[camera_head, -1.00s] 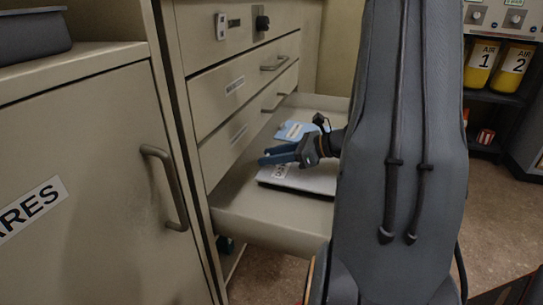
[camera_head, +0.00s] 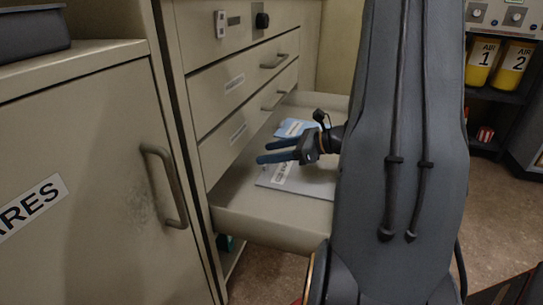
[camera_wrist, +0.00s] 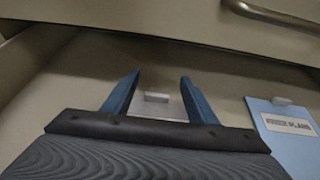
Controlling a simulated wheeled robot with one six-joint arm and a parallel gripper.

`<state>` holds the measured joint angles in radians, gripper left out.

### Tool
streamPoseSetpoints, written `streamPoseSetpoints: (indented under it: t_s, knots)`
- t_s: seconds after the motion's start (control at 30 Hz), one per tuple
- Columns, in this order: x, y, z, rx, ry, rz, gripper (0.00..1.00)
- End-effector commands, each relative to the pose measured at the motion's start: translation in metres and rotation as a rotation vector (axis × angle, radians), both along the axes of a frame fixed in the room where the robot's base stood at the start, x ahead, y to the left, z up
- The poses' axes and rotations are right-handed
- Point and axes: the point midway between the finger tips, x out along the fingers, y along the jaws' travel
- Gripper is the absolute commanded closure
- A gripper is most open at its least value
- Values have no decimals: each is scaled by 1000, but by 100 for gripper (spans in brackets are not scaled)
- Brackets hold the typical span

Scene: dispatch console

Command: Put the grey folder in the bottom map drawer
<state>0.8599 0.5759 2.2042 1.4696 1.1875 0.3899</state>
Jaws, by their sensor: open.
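The grey folder (camera_head: 300,183) lies flat inside the open bottom map drawer (camera_head: 265,225), with a white label near its left end. My gripper (camera_head: 262,152) is open and empty just above the folder, its blue fingers pointing left toward the cabinet. In the wrist view, part of the grey folder (camera_wrist: 165,108) with a small tab shows between the two spread fingers. The rest of the folder there is hidden behind my gripper.
A blue folder (camera_head: 292,128) with a white label lies farther back in the same drawer; it also shows in the wrist view (camera_wrist: 290,140). Closed drawers with handles (camera_head: 274,61) stand above. A cabinet door (camera_head: 90,190) is at the left.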

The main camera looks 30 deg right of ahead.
Motion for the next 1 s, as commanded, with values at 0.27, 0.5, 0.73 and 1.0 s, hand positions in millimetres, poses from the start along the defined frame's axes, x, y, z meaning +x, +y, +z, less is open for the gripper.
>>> streamPoseSetpoints:
  t_s: [0.27,0.5,0.73,1.0]
  knots:
    - [-39,-30,22,1,1,-5,47]
    - [-70,-54,38,1,0,-4,47]
    - [-85,-66,44,0,1,-1,47]
    - [-87,-68,44,1,1,0,47]
